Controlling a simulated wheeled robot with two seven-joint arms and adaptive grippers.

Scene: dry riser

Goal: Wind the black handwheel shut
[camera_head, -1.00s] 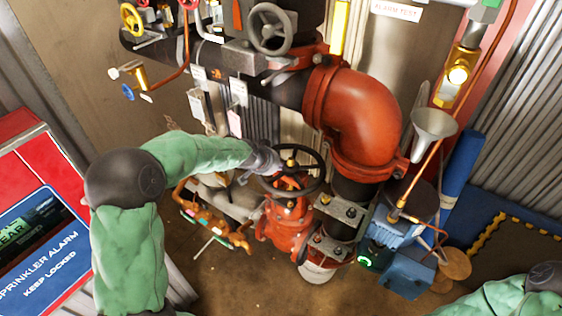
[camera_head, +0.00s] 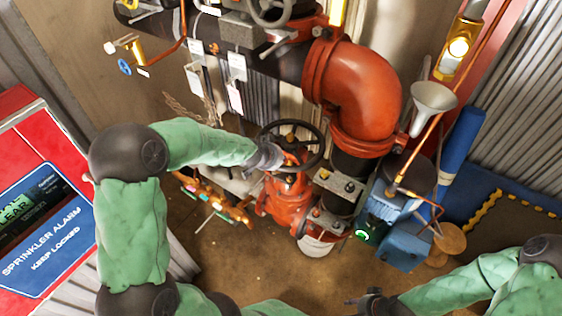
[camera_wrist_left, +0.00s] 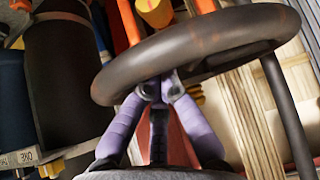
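The black handwheel (camera_head: 322,142) sits on top of the red valve (camera_head: 287,205) in the middle of the head view. My left gripper (camera_head: 276,155) is at the wheel's left rim. In the left wrist view, the handwheel's rim (camera_wrist_left: 215,45) crosses the picture. My left gripper's purple fingers (camera_wrist_left: 158,88) come together at the rim's lower edge, with their tips partly hidden by it. I see no rim section between them. My right gripper (camera_head: 365,301) is low in the head view, away from the wheel; its finger opening is unclear.
A large red pipe elbow (camera_head: 362,95) stands right behind the wheel. A grey funnel (camera_head: 433,97), a copper pipe and a blue pump (camera_head: 395,225) are to its right. A grey handwheel (camera_head: 270,8) is above. The red alarm cabinet (camera_head: 40,160) is at left.

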